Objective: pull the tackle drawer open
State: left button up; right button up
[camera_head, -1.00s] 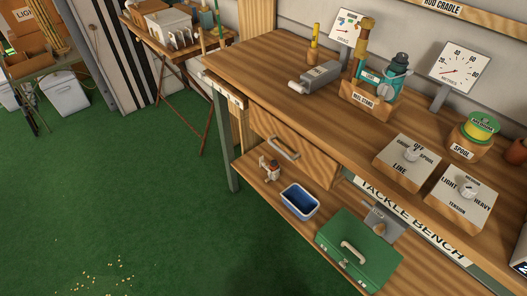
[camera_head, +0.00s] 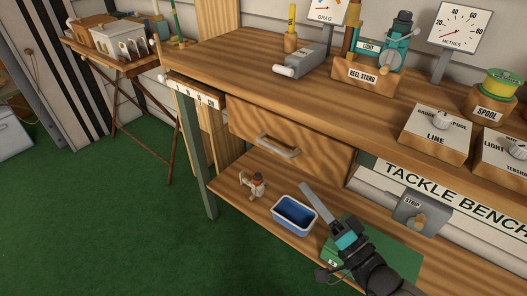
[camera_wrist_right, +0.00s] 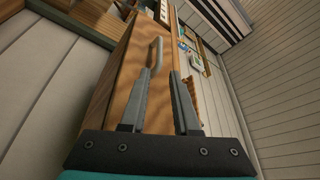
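The tackle drawer (camera_head: 322,160) is a wooden front under the bench top, and it looks shut. My left gripper is not in view.
The tackle bench top (camera_head: 225,65) carries a reel stand (camera_head: 368,74), dials and control boxes. On the lower shelf (camera_head: 240,211) are a small figure-like item (camera_head: 256,186), a blue bin (camera_head: 294,214) and a green box (camera_head: 408,250), partly behind my right arm.

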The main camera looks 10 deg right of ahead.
aim_at(274, 146)
pick_arm(q)
notch_tip(274, 146, up, 8)
jog(key=w+t+b, duration=0.1)
jog(key=w+b, duration=0.2)
jog(key=b, duration=0.1)
jog(key=shift+d+t, duration=0.25)
jog(key=shift+t, duration=0.05)
pick_arm(e)
jog(key=shift+x, duration=7.15)
grip_shut()
jog(key=shift+d, duration=0.1)
